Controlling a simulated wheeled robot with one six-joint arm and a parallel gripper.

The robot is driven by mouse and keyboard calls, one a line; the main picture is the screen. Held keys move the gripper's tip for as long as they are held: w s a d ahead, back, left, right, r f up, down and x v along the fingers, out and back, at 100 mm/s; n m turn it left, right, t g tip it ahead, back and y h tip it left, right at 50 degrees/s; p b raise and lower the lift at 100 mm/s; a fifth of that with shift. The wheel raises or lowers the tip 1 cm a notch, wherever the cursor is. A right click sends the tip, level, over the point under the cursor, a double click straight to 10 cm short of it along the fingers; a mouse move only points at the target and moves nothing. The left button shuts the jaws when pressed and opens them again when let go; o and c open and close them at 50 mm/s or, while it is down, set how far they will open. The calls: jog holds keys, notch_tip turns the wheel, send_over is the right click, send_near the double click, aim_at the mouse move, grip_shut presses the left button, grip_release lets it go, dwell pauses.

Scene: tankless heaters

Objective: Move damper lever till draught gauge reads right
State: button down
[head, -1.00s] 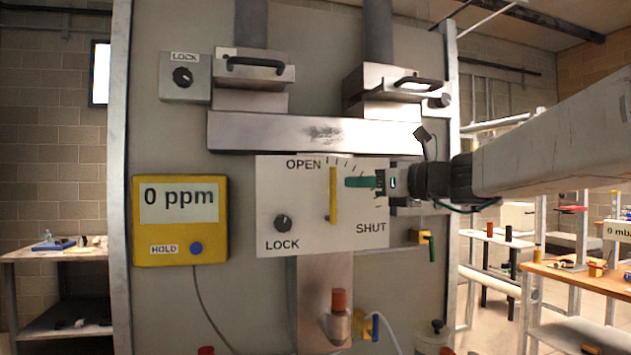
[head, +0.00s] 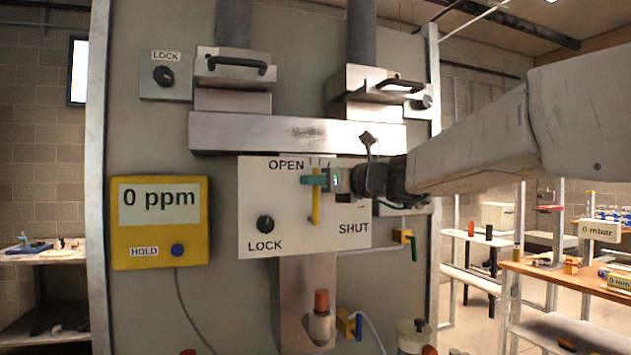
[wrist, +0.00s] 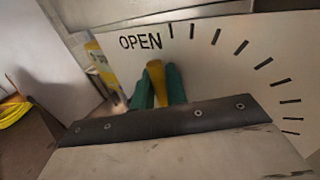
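The yellow damper lever (head: 316,205) stands upright on a white plate (head: 262,190) marked OPEN at the top and SHUT at the lower right. My gripper (head: 312,180) reaches in from the right, its teal fingers at the lever's upper part. In the wrist view the lever (wrist: 156,82) stands between the two fingers (wrist: 159,88), near the OPEN mark. They look close to both its sides, but whether they press on it is unclear. No gauge labelled draught is legible; a yellow box (head: 160,222) reads 0 ppm.
A LOCK knob (head: 265,224) sits left of the lever on the plate. Another LOCK knob (head: 163,76) is at the upper left. Black-handled metal boxes (head: 232,80) are above. Benches stand at both sides; a sign on the right (head: 599,231) reads 0 mbar.

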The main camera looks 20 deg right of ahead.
jog(key=d+m, duration=0.1)
jog(key=d+m+t, duration=0.2)
jog(key=shift+f+m+y, duration=0.3)
jog(key=shift+m+y, duration=0.1)
jog(key=c, duration=1.7)
grip_release()
jog(key=shift+c, duration=0.2)
jog(key=shift+s+d, duration=0.1)
jog(key=v, duration=0.7)
jog(key=shift+s, duration=0.3)
jog(key=shift+d+f, duration=0.1)
